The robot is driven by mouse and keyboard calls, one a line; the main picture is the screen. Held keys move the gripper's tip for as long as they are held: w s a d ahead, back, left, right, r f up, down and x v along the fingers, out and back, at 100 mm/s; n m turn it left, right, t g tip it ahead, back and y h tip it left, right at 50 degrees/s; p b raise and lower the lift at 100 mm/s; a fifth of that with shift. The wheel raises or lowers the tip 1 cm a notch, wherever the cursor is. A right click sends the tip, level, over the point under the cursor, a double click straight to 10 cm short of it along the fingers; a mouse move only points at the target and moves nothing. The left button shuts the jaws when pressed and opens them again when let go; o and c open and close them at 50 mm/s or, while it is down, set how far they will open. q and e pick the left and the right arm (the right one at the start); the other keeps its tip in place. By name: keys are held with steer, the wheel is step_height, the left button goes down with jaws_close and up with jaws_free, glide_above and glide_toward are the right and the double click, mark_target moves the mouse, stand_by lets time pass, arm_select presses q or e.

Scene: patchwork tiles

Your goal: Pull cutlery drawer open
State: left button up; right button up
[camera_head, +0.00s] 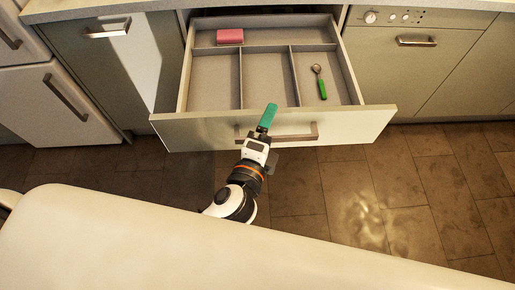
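The cutlery drawer (215,131) stands pulled well out from the counter, and its divided compartments show from above. Its bar handle (298,137) runs across the drawer front. My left gripper (267,118) is at the handle's left half and covers part of it. One green finger points up over the front panel's top edge. The other finger is hidden, so I cannot tell whether the gripper is open or closed around the handle. My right gripper is not in view.
A pink block (230,36) lies in the back left compartment. A green-handled spoon (321,82) lies in the right one. Closed cabinets flank the drawer. The tiled floor (405,190) is clear on the right. A pale surface (150,245) crosses the foreground.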

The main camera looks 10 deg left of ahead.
arm_select(q)
steer(key=shift+s+a+r+b, duration=0.2)
steer(key=shift+s+r, duration=0.1)
steer(key=shift+s, duration=0.4)
steer(key=shift+s+a+r+b, duration=0.15)
steer(key=shift+s+r+b, duration=0.1)
steer(key=shift+s, duration=0.4)
steer(key=shift+s+a+b, duration=0.1)
steer(key=shift+s+b, duration=0.3)
steer(key=shift+s, duration=0.75)
steer(key=shift+c, duration=0.7)
steer(key=shift+s, duration=0.15)
steer(key=shift+c, duration=0.2)
steer(key=shift+s, duration=0.3)
steer(key=c, duration=0.6)
steer(key=shift+s+f, duration=0.1)
steer(key=shift+s, duration=0.05)
steer(key=shift+a, duration=0.1)
